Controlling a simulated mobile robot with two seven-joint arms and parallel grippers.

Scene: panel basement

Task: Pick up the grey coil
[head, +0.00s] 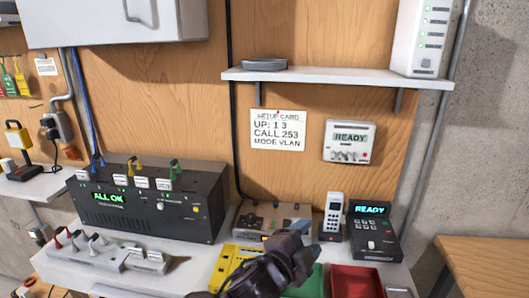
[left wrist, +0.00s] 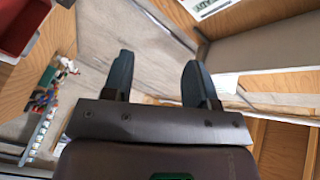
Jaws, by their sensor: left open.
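The grey coil (head: 264,64) lies flat on the left part of the white wall shelf (head: 335,78) in the head view. My left gripper (head: 300,238) is low in the head view, over the bench and well below the shelf, apart from the coil. In the left wrist view its two dark fingers (left wrist: 159,78) stand wide apart with nothing between them. I cannot make out the coil in the left wrist view. My right gripper is not in view.
A white router (head: 419,38) stands at the shelf's right end. A setup card (head: 278,130) and a READY panel (head: 350,142) hang below the shelf. The bench holds a black ALL OK box (head: 150,205), a handset (head: 332,213) and a red tray (head: 357,282). A cabinet (head: 110,20) hangs upper left.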

